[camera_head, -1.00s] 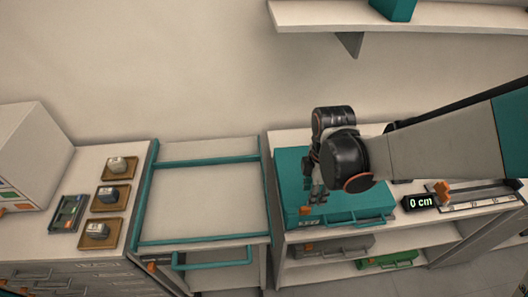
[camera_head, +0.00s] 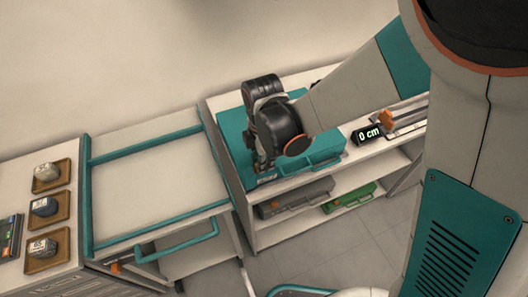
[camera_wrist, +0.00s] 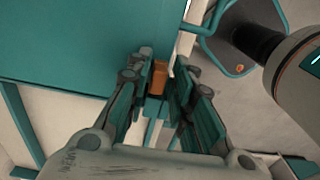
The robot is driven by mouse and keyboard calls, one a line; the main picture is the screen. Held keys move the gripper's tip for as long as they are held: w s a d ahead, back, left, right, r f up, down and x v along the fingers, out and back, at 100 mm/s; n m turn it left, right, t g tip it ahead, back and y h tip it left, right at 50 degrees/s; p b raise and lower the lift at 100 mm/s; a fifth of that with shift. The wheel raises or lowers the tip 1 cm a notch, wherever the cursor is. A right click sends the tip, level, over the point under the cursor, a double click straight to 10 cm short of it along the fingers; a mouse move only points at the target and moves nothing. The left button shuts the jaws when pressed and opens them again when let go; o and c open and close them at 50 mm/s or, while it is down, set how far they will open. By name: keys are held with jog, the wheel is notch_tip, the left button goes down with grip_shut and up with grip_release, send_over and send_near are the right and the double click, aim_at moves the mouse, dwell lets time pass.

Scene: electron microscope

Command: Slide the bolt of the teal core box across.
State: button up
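The teal core box (camera_head: 234,130) lies on top of the white shelf unit; its lid fills the upper left of the wrist view (camera_wrist: 60,45). My gripper (camera_head: 262,165) points down at the box's front left corner. In the wrist view its two fingers (camera_wrist: 161,82) stand on either side of the small orange bolt (camera_wrist: 159,74) at the box's edge. The fingertips are close to the bolt's sides; I cannot tell whether they press on it. In the head view my gripper mostly hides the bolt.
A "0 cm" display (camera_head: 368,134) and a rail with an orange slider (camera_head: 387,119) stand right of the box. A grey case (camera_head: 297,199) and a green case (camera_head: 349,198) lie on the shelf below. A teal-railed cart (camera_head: 150,190) stands left, beside wooden trays (camera_head: 62,206).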

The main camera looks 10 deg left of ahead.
grip_shut()
jog(key=shift+w+d, duration=0.45)
jog(key=shift+d, duration=0.3)
jog(key=shift+w+d, duration=0.45)
jog(key=shift+d, duration=0.25)
jog(key=o, duration=0.6)
grip_release()
notch_tip(320, 180, up, 8)
jog(key=shift+f, duration=0.2)
